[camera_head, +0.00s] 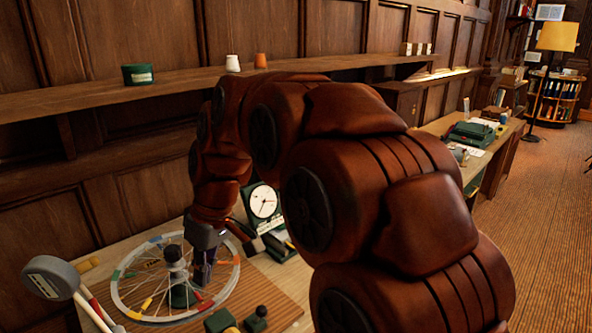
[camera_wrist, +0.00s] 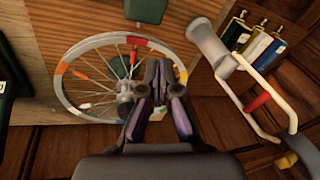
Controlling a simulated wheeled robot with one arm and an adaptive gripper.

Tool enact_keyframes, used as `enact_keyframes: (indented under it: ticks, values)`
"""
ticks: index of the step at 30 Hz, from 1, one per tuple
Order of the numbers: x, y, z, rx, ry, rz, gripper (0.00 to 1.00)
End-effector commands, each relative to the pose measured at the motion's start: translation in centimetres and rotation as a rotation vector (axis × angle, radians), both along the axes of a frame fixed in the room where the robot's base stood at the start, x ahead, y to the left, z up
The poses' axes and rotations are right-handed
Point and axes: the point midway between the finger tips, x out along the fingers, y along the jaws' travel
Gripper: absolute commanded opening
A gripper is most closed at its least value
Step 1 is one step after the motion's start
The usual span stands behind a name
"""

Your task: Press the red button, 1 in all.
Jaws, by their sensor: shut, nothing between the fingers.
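My gripper (camera_head: 203,275) points down over the spoked wheel (camera_head: 122,291) on the desk, near its hub. In the wrist view the gripper's fingers (camera_wrist: 158,70) come together over the wheel (camera_wrist: 62,92), with nothing seen between them. I cannot make out a red button for certain in either view. The wheel's rim carries red, orange, yellow and green patches. A small red piece (camera_wrist: 133,57) shows beside a green block (camera_wrist: 122,68) near the wheel in the wrist view; I cannot tell whether it is a button. My arm and fingers hide part of the desk.
A grey-headed device with a white tube handle (camera_head: 62,282) stands at the left, and its red band (camera_wrist: 258,102) shows in the wrist view. A dial clock (camera_head: 263,203) stands behind my gripper. Small green boxes with dark knobs (camera_head: 256,319) sit at the desk's front.

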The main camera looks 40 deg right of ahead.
Motion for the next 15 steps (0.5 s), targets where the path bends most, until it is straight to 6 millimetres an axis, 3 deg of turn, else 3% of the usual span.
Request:
enact_keyframes:
  ticks: [1,6,11,15]
  values:
    - [2.0,-1.3,0.9,0.013,-0.035,0.015,0.00]
    - [7.8,-5.7,3.8,0.041,-0.173,0.096,0.00]
    - [12.3,-11.0,6.3,0.033,-0.309,0.171,0.00]
    - [15.3,-16.6,8.4,-0.002,-0.430,0.233,0.00]
